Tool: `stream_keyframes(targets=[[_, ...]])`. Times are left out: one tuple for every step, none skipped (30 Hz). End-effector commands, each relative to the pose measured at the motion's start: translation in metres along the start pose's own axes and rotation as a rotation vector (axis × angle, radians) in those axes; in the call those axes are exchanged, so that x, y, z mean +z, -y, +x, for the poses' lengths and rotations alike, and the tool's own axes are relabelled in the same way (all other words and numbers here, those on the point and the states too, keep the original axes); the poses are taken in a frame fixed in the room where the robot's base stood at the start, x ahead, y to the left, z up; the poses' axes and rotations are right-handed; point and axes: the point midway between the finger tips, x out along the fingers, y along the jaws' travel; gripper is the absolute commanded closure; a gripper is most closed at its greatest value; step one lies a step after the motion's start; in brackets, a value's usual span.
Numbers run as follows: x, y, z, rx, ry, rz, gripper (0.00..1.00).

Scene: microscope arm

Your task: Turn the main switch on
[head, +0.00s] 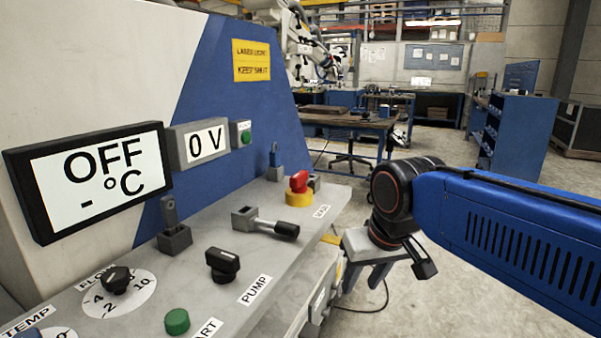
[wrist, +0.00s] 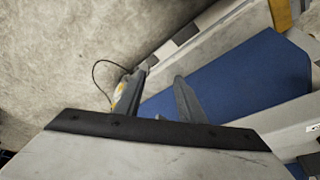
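A red knob on a yellow base (head: 298,188) stands on the far part of the grey control panel in the head view. It looks like a main switch, but the small label near it is too small to read surely. The display (head: 90,175) reads "OFF" and "- °C", and a smaller display (head: 198,144) reads "0 V". My gripper (head: 364,283) is right of the panel's edge and lower than the red knob, apart from it. In the wrist view my gripper (wrist: 158,92) shows two spread fingers with nothing between them.
The panel (head: 150,285) also carries a lever with a black handle (head: 268,223), a black pump knob (head: 222,264), a flow dial (head: 117,280) and a green button (head: 177,321). A workbench (head: 350,122) stands behind. The floor right of the panel is open.

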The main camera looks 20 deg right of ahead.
Motion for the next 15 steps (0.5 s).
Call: stream_keyframes(targets=[[-0.021, 0.004, -0.014, 0.000, 0.013, 0.025, 0.64], [-0.031, 0.005, -0.022, 0.001, 0.022, 0.042, 0.64], [-0.045, 0.008, -0.033, 0.003, 0.035, 0.064, 0.64], [-0.055, 0.009, -0.041, 0.004, 0.044, 0.082, 0.64], [-0.066, 0.011, -0.048, 0.005, 0.052, 0.099, 0.64], [-0.079, 0.014, -0.058, 0.007, 0.064, 0.122, 0.64], [-0.089, 0.016, -0.065, 0.009, 0.072, 0.139, 0.64], [-0.099, 0.018, -0.072, 0.011, 0.082, 0.156, 0.64], [-0.112, 0.021, -0.082, 0.014, 0.094, 0.178, 0.64], [-0.122, 0.023, -0.088, 0.016, 0.101, 0.195, 0.64], [-0.132, 0.025, -0.095, 0.018, 0.110, 0.212, 0.64], [-0.144, 0.027, -0.103, 0.022, 0.123, 0.234, 0.64], [-0.153, 0.029, -0.109, 0.025, 0.131, 0.252, 0.64], [-0.163, 0.031, -0.115, 0.029, 0.140, 0.269, 0.64], [-0.175, 0.034, -0.123, 0.033, 0.151, 0.291, 0.64]])
